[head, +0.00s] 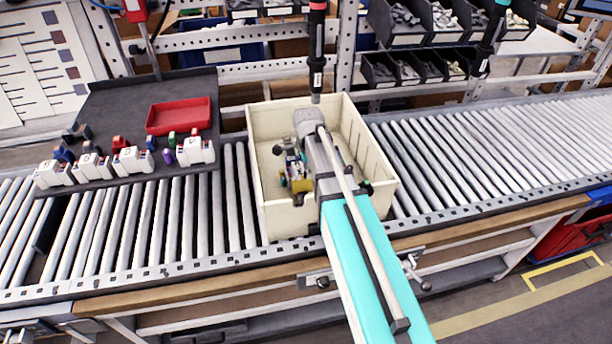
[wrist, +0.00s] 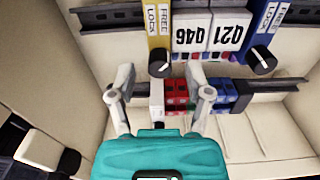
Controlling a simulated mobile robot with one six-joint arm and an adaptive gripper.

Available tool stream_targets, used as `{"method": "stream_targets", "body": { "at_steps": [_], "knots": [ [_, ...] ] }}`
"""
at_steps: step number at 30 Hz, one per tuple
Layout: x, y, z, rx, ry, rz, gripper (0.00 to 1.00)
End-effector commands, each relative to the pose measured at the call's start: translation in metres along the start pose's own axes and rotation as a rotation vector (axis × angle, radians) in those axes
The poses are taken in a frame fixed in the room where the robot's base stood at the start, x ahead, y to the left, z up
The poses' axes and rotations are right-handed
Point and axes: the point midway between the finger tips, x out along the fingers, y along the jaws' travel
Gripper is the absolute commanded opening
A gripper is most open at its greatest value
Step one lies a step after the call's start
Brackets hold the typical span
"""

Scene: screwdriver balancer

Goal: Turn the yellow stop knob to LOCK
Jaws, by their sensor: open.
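The yellow stop (wrist: 158,22) is in the wrist view at top centre. It carries an upside-down FREE/LOCK label and a dark round knob (wrist: 160,64) at its lower end. A pale mark shows on the knob, but I cannot tell which word it points to. My gripper (wrist: 166,84) is open, its two fingertips apart, on either side of and below the knob in the picture. I see no contact with the knob. In the head view a yellow part (head: 302,186) shows inside the cream bin (head: 290,222), beside my arm, which hides much of the interior.
Right of the yellow stop are white numbered modules (wrist: 212,30) and a blue stop (wrist: 266,28) with its own dark knob (wrist: 262,60). Red blocks (wrist: 176,95) sit on a rail below. The bin stands on a roller conveyor (head: 480,150), left of it a dark tray (head: 120,105).

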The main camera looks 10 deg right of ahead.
Motion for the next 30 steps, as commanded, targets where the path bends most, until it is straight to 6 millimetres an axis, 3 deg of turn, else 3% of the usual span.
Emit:
{"method": "stream_targets", "body": {
  "at_steps": [17,28,30],
  "knots": [
    [0.0091,0.0,0.0006,-0.001,0.0,0.0,0.65],
    [0.0091,0.0,0.0009,-0.001,0.0,0.0,0.0],
    [0.0091,0.0,0.0009,-0.001,0.0,0.0,0.0]
  ]
}}
